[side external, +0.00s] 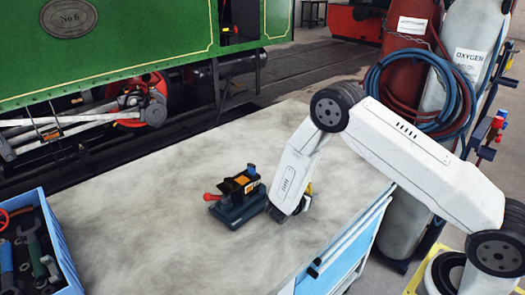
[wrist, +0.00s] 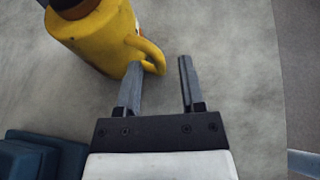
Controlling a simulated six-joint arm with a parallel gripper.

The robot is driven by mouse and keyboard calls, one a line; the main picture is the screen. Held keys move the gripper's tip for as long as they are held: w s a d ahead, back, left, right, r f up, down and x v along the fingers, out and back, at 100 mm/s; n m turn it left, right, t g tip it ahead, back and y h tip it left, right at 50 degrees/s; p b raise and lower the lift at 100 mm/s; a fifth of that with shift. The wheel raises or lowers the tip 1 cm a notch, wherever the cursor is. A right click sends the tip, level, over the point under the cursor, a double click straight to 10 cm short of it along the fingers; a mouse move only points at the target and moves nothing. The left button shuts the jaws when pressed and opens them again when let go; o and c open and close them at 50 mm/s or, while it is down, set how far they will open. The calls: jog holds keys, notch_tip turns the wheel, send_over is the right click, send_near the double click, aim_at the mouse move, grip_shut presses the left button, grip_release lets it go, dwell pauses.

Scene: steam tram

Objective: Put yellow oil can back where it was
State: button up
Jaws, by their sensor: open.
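The yellow oil can (wrist: 90,38) stands on the worktop at the upper left of the wrist view, with a dark top and a looped handle (wrist: 155,52) on its right side. In the side view only a small yellow piece of the can (side external: 309,189) shows behind my arm. My gripper (wrist: 159,64) is open, its fingers pointing toward the handle. The handle's loop shows between the fingertips in the wrist view; I cannot tell whether the left finger touches it. In the side view my gripper (side external: 284,212) is low over the worktop, and its fingers are mostly hidden.
A dark blue vise (side external: 237,212) with a red-ended handle stands left of my gripper; its blue base (wrist: 45,155) shows lower left in the wrist view. A blue tool crate (side external: 62,255) is at the left. The worktop (side external: 150,215) between them is clear. Gas cylinders stand behind my arm.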

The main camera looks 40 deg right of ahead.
jog(key=v, duration=1.2)
jog(key=shift+r, duration=0.1)
dwell(0.4)
jog(key=shift+s+d+r+m+g, duration=0.2)
jog(key=shift+s+m+g, duration=0.1)
jog(key=shift+s+m, duration=0.1)
jog(key=s+a+r+m+y, duration=0.1)
jog(key=s+r+m+y, duration=0.9)
jog(key=m, duration=0.9)
jog(key=s+y, duration=0.3)
jog(key=shift+s+a+f, duration=0.1)
jog(key=shift+a, duration=0.05)
